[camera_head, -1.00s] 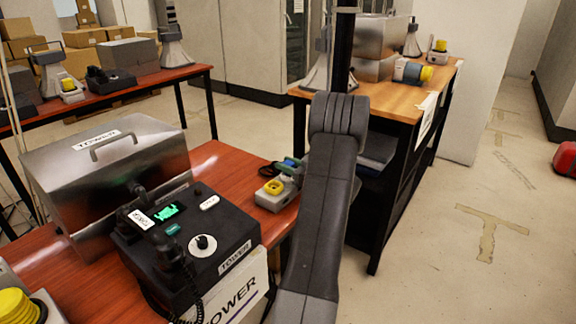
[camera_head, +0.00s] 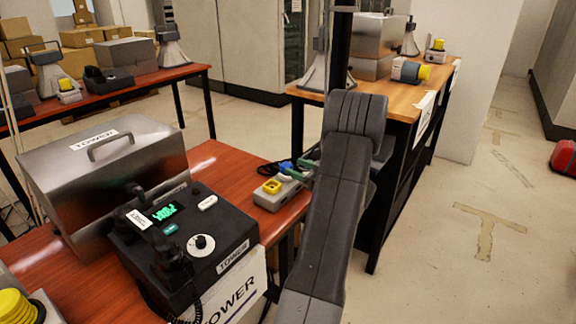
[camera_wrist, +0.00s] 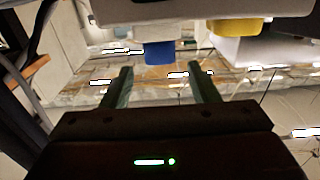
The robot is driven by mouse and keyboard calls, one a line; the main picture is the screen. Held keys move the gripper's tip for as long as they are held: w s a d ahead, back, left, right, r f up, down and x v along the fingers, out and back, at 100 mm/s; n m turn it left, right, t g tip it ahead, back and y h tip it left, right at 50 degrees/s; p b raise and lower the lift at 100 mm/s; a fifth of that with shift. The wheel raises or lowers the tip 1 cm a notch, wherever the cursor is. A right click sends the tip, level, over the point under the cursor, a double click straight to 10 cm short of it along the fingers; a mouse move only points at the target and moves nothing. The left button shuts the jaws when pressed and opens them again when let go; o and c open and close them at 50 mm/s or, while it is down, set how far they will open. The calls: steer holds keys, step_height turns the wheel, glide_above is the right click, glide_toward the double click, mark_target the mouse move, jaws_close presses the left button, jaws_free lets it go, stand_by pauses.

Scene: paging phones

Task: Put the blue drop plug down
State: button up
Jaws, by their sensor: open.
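The blue drop plug shows in the wrist view (camera_wrist: 160,52), just beyond my fingertips and roughly between them, with a gap. It joins a pale grey body at the picture's top. In the head view a small blue piece (camera_head: 287,166) lies by black cable on the red-brown table, partly hidden near my gripper. My gripper (camera_wrist: 160,80) has its two green fingers spread with nothing between them. In the head view my gripper (camera_head: 297,169) is small and partly behind my arm, to the right of the blue piece.
A grey box with a yellow plug (camera_head: 272,187) sits in front of the blue piece, close to my gripper. The black TOWER phone unit (camera_head: 185,235) and metal TOWER case (camera_head: 105,180) stand to the left. A wooden-topped table (camera_head: 385,98) stands behind my arm.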

steer(key=v, duration=0.7)
stand_by(2.8)
